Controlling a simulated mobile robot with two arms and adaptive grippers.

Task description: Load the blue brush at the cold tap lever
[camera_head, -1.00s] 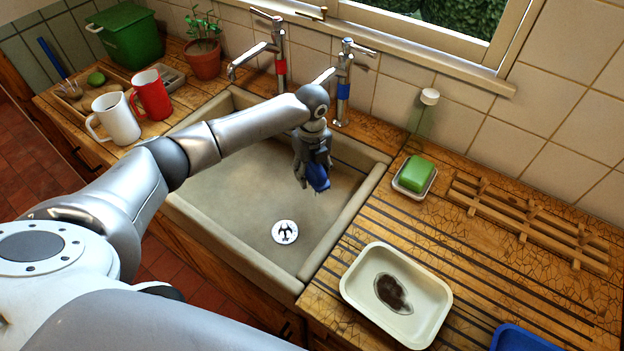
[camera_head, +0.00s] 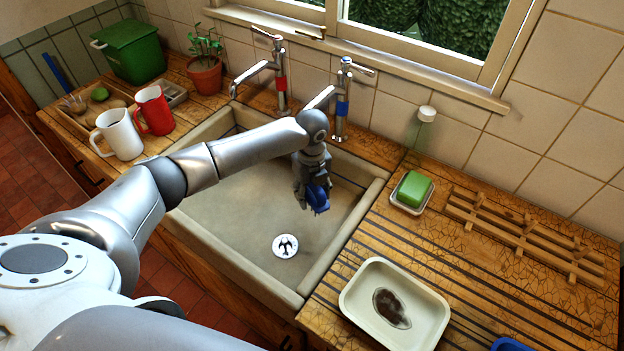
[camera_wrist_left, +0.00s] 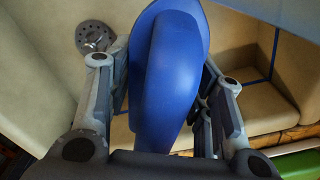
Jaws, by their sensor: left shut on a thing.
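The blue brush (camera_head: 318,198) is in my left gripper (camera_head: 308,190), above the sink basin and below the blue-banded tap. In the left wrist view the brush (camera_wrist_left: 168,75) fills the space between the two fingers of the left gripper (camera_wrist_left: 160,105), which is shut on it. The blue-banded tap (camera_head: 342,104), with its lever (camera_head: 357,66) on top, stands behind the sink to the right of the red-banded tap (camera_head: 280,80). Part of its spout is behind my left arm. My right gripper does not show.
The stone sink (camera_head: 225,250) has a drain (camera_head: 285,246). To its right are green soap in a dish (camera_head: 412,190), a cream tray (camera_head: 365,325) with a dark patch, and a wooden rack (camera_head: 525,235). White and red mugs (camera_head: 122,138) stand left.

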